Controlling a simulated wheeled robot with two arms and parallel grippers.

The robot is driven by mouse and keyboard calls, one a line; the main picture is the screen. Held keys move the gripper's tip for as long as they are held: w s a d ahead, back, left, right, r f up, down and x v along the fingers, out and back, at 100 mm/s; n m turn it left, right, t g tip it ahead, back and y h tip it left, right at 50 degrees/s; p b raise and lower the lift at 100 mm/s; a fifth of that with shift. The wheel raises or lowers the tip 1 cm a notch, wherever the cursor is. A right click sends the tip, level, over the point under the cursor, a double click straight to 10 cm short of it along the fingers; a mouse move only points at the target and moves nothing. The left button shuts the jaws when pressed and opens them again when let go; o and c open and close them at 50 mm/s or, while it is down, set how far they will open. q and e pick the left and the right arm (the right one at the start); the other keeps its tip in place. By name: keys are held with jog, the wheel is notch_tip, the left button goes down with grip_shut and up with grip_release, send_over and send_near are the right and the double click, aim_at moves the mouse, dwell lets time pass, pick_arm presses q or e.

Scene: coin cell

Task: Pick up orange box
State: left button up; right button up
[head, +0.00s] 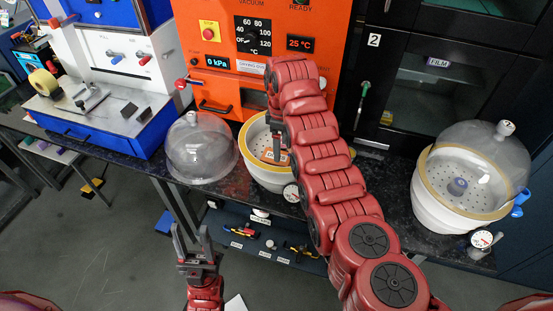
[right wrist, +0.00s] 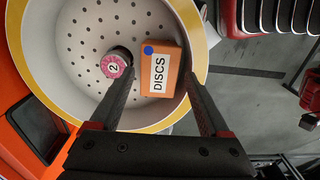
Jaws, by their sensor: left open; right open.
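The orange box (right wrist: 162,72), labelled DISCS with a blue dot, lies inside a white bowl with a yellow rim (right wrist: 201,84) in the right wrist view. In the head view the bowl (head: 263,181) stands on the dark bench, and a small part of the box (head: 283,158) shows behind my right gripper (head: 277,150). My right gripper (right wrist: 160,62) is open, with one finger on each side of the box in the picture; I cannot tell whether they touch it. My left gripper (head: 194,236) is open and empty, in front of the bench.
A pink-topped knob marked 2 (right wrist: 113,67) stands in the bowl beside the box. A clear dome (head: 200,148) sits left of the bowl. Another domed vessel (head: 440,212) with a gauge stands at the right. An orange oven (head: 290,22) rises behind the bowl.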

jog(key=shift+f, duration=0.75)
jog(key=shift+f+p, duration=0.25)
jog(key=shift+p, duration=0.25)
notch_tip(320, 180, down, 4)
jog(key=shift+s+r+p, duration=0.1)
jog(key=shift+r+p, duration=0.15)
jog(key=shift+p, duration=0.55)
jog(key=shift+f, duration=0.65)
jog(key=c, duration=1.1)
